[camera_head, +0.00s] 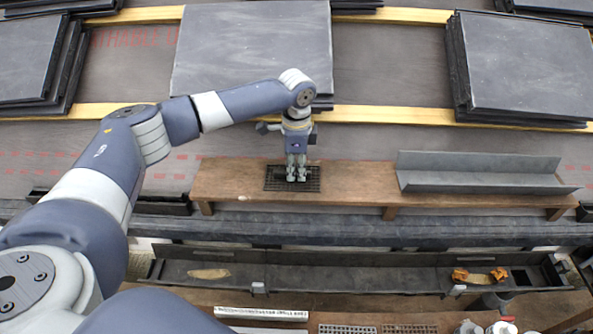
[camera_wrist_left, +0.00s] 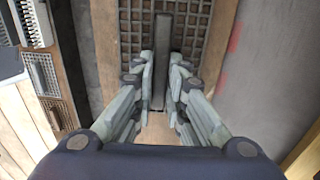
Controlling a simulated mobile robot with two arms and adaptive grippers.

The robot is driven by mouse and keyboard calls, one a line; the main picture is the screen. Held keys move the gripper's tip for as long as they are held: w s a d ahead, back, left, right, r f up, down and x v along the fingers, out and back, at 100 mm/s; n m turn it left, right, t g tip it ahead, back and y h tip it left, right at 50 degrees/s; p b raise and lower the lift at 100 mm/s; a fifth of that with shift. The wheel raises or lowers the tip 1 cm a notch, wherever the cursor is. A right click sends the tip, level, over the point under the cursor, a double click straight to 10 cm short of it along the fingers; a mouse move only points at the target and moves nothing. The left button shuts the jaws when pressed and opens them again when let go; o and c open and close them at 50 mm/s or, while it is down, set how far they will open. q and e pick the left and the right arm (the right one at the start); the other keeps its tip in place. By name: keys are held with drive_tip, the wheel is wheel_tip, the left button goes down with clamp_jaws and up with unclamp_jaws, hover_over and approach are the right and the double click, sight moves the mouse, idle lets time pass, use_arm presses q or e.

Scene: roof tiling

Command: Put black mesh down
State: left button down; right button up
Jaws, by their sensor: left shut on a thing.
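The black mesh (camera_head: 272,184) is a dark rectangular grid at the left part of a brown wooden bench. It lies flat on or just above the bench top; I cannot tell whether it touches. My left gripper (camera_head: 297,178) points straight down over the middle of the mesh. In the left wrist view the fingers (camera_wrist_left: 160,82) are closed around a narrow dark upright bar (camera_wrist_left: 161,60) of the mesh, and the grid (camera_wrist_left: 130,30) spreads out on both sides beyond them. My right gripper is not in view.
The wooden bench (camera_head: 352,181) is clear between the mesh and a grey angled metal channel (camera_head: 470,180) on its right. Stacks of dark slates (camera_head: 250,45) rest on yellow battens behind. A dark gutter (camera_head: 340,275) runs in front.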

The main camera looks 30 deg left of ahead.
use_arm(q)
drive_tip(key=shift+r, duration=0.1)
drive_tip(key=c, duration=1.6)
unclamp_jaws()
